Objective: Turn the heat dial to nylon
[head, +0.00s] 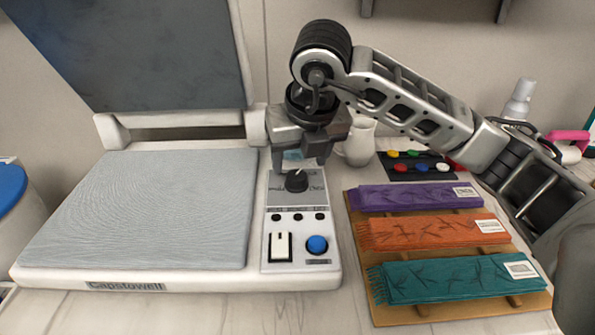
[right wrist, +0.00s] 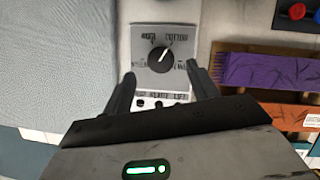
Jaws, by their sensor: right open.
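The heat dial (head: 297,181) is a round black knob on the grey control panel of the heat press (head: 135,280). In the right wrist view the dial (right wrist: 160,60) has a white pointer line aimed up and slightly right, toward a word that looks like cotton. The other labels around it are too blurred to read surely. My right gripper (head: 312,158) points down just above and behind the dial. In the right wrist view its open fingers (right wrist: 161,76) stand either side of the dial's near edge, apart from the knob and empty. My left gripper is not in view.
Below the dial are small black buttons, a white rocker switch (head: 280,246) and a blue button (head: 317,244). The press lid (head: 130,50) is raised. A wooden board (head: 390,315) with purple, orange and teal scarves lies right. A white jug (head: 358,145) stands behind.

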